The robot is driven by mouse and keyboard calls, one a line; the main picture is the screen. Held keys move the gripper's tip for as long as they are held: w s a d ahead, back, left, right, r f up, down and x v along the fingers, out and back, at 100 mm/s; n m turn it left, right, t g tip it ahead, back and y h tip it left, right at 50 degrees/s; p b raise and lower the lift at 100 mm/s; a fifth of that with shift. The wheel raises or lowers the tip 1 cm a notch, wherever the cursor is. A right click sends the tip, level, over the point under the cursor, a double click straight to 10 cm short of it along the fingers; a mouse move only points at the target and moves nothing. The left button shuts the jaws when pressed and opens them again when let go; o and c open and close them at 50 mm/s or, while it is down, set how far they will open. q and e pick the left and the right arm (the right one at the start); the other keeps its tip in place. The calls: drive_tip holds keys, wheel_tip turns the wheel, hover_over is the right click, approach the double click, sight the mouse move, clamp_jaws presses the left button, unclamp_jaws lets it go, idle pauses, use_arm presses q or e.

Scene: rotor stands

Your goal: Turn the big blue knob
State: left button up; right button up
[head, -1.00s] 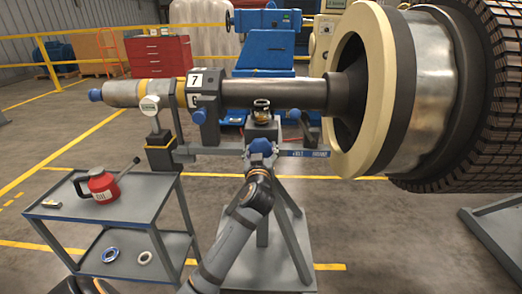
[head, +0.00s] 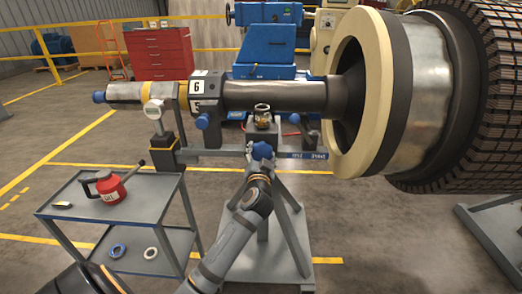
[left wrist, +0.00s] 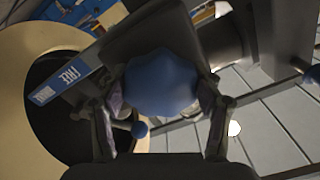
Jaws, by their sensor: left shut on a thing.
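The big blue knob (head: 262,151) sits on the front of the stand, below the rotor shaft (head: 270,94). My left gripper (head: 259,160) is at the knob, its arm reaching up from below. In the left wrist view the knob (left wrist: 160,82) fills the space between the fingers. The left gripper (left wrist: 160,95) is shut on it, one finger on each side. A blue strip with lettering (head: 307,155) runs along the stand's bar; in the wrist view the word FREE shows on it. My right gripper is not in view.
A grey cart (head: 90,225) with a red can (head: 106,189) stands left. The large rotor disc (head: 345,140) is close on the right.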

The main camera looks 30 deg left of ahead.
use_arm(q)
drive_tip(key=shift+r+m, duration=0.1)
drive_tip(key=shift+m, duration=0.4)
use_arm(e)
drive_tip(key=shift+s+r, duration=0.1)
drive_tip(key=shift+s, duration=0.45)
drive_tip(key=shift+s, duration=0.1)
use_arm(q)
drive_tip(key=o, duration=1.2)
drive_tip(key=shift+c, duration=0.2)
drive_tip(key=shift+s+d, duration=0.1)
drive_tip(key=v, duration=0.7)
drive_tip(key=shift+s, duration=0.15)
